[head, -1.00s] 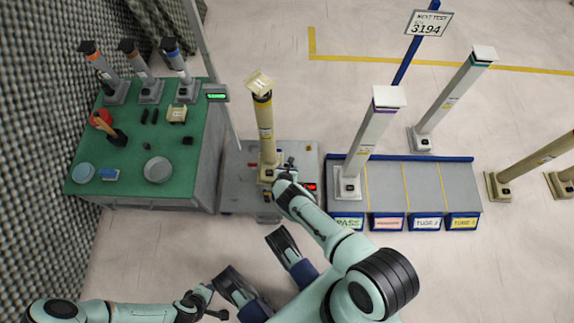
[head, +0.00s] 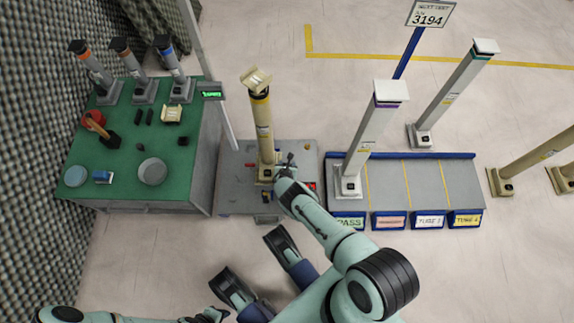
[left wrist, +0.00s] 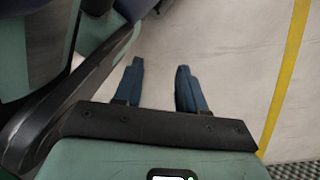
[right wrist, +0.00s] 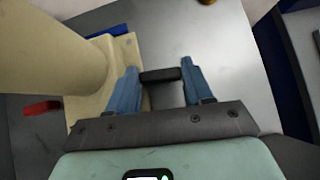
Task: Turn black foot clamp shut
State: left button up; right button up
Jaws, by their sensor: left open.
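A beige tube (head: 263,130) with a yellow band stands upright on its square foot on the grey bench. In the right wrist view its foot (right wrist: 119,55) and lower shaft fill the upper left. A short black bar, apparently the black foot clamp (right wrist: 160,75), lies beside the foot. My right gripper (right wrist: 158,68) is open, with its blue fingers on either side of the bar; I cannot tell if they touch it. In the head view my right gripper (head: 284,174) is close to the tube foot. My left gripper (left wrist: 160,65) is open and empty above bare floor.
A red part (right wrist: 42,107) lies left of the tube foot. A green table (head: 130,185) with tools and dishes stands at left. A grey rack (head: 390,180) with labelled bins stands at right, with a white tube (head: 366,145) on it.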

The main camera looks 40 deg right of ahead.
jog(key=shift+s+d+n+t+p, duration=0.1)
jog(key=shift+n+t+p, duration=0.3)
jog(key=shift+p, duration=0.55)
jog(key=shift+n+y, duration=0.3)
jog(key=shift+y, duration=0.1)
pick_arm(q)
jog(key=shift+t, duration=0.8)
jog(key=w, duration=0.1)
jog(key=w+r, duration=0.2)
jog(key=w, duration=0.1)
jog(key=shift+d+r, duration=0.1)
jog(key=shift+d, duration=0.15)
pick_arm(e)
jog(key=o, duration=0.8)
